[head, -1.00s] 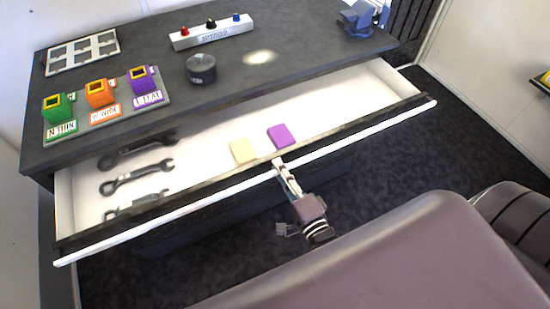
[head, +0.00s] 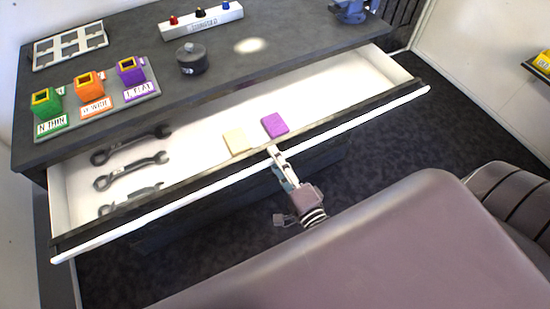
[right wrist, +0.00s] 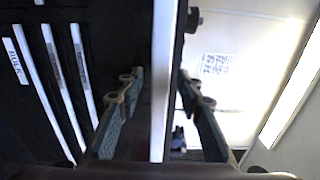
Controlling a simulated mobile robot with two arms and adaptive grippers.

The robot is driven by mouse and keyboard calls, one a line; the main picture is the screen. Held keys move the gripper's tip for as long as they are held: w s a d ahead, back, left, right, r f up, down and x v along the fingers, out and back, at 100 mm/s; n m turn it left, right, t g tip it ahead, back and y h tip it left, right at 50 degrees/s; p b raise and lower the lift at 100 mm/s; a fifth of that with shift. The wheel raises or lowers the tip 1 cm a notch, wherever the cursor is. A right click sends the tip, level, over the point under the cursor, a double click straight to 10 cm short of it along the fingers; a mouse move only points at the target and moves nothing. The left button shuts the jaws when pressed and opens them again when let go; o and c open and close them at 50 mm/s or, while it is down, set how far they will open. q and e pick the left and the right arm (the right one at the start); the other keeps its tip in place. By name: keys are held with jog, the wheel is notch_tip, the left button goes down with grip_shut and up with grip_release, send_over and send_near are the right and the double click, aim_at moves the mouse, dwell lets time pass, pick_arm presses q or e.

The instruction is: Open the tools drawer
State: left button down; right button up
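The tools drawer (head: 330,92) stands pulled well out from under the dark worktop, its white inside showing. Several grey wrenches (head: 132,172) lie in its left part. A cream block (head: 236,142) and a purple block (head: 275,125) lie near its front. A white handle strip (head: 350,130) runs along the drawer front. My right gripper (head: 273,152) is at the middle of this strip. In the right wrist view the strip (right wrist: 165,80) passes between its two fingers (right wrist: 160,78), which stand apart with a visible gap on the left side. My left gripper is not in view.
The worktop (head: 300,50) carries green, orange and purple nozzles on a plate (head: 150,98), a dark round pot (head: 191,60) and a white block with knobs (head: 200,22). Other white-striped, labelled fronts (right wrist: 30,75) show in the right wrist view. Dark floor (head: 460,130) is free at the right.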

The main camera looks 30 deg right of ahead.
jog(key=s, duration=1.1)
jog(key=shift+s+d, duration=0.2)
jog(key=shift+s, duration=0.1)
